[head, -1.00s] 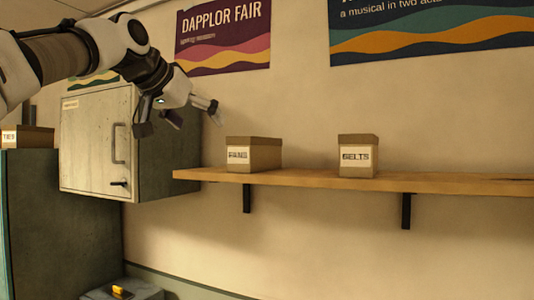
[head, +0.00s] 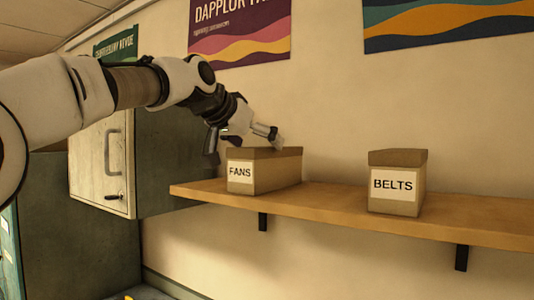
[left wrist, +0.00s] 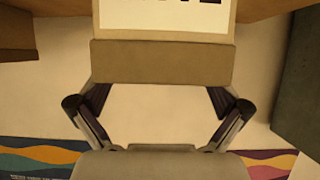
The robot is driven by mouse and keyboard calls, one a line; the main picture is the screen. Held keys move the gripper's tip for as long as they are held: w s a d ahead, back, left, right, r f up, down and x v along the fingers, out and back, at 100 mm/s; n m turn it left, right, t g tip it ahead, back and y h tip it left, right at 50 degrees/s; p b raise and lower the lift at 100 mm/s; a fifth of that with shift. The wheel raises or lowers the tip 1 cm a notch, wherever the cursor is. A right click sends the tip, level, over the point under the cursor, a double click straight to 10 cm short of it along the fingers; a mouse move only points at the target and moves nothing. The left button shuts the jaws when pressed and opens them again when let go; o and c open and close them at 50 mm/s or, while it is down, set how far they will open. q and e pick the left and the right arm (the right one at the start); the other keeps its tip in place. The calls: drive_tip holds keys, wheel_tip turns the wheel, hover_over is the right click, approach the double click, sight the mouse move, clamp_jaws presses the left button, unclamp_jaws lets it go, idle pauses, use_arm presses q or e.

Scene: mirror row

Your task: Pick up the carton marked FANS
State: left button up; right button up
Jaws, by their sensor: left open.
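The tan carton marked FANS (head: 262,171) stands upright on the wooden shelf, near its left end, with its label facing out. My left gripper (head: 242,142) is open and empty at the carton's top, by its left part. In the left wrist view the carton's lid (left wrist: 162,62) lies just beyond the spread fingers (left wrist: 158,100), and its label shows upside down, cut off by the frame edge. I cannot tell whether the fingers touch the lid. My right gripper is not in view.
The carton marked BELTS (head: 397,182) stands to the right on the same shelf (head: 335,200), with a clear gap between. A grey-green wall cabinet (head: 172,160) is close on the left. Posters (head: 240,35) hang on the wall above.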

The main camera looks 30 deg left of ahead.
use_arm(q)
drive_tip(key=x, duration=0.5)
drive_tip(key=shift+w+f+p, duration=0.15)
drive_tip(key=shift+w+p, duration=0.15)
drive_tip(key=shift+w, duration=0.05)
drive_tip(key=shift+s, duration=0.45)
drive_tip(key=c, duration=0.5)
drive_tip(key=shift+s+r, duration=0.15)
drive_tip(key=shift+r, duration=0.1)
drive_tip(key=c, duration=0.9)
